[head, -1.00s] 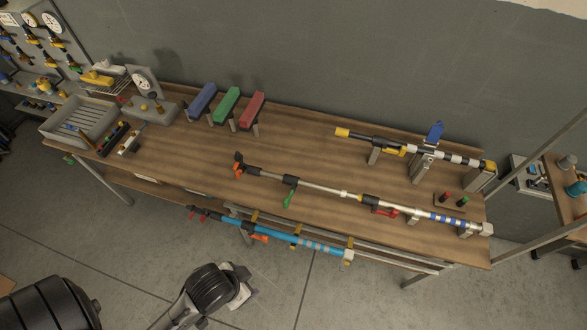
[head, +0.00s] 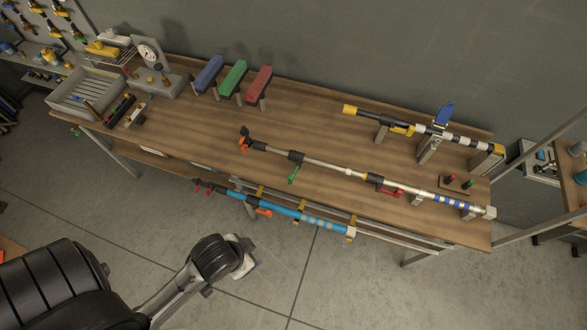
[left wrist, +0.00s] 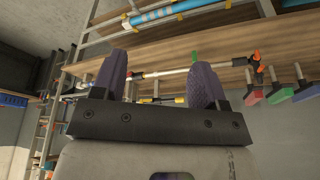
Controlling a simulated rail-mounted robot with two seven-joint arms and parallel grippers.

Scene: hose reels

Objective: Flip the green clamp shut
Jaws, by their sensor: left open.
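The green clamp (head: 293,174) is a small lever on the silver pole (head: 325,167) lying along the bench. It sticks out from the pole toward the bench's front edge, at an angle to it. A bit of green (left wrist: 195,56) also shows near the right finger in the left wrist view. My left gripper (left wrist: 160,82) is open and empty, its two purple-grey fingers wide apart and away from the pole. In the head view my left arm is low in the picture, off the bench's front; its fingertips cannot be made out. My right gripper is not in view.
A red clamp (head: 390,192) is on the same pole. A blue pole (head: 290,212) with an orange clamp (head: 263,212) runs along the bench front. A black and yellow pole (head: 400,128) lies behind on stands. Blue, green and red blocks (head: 234,78) stand at the back.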

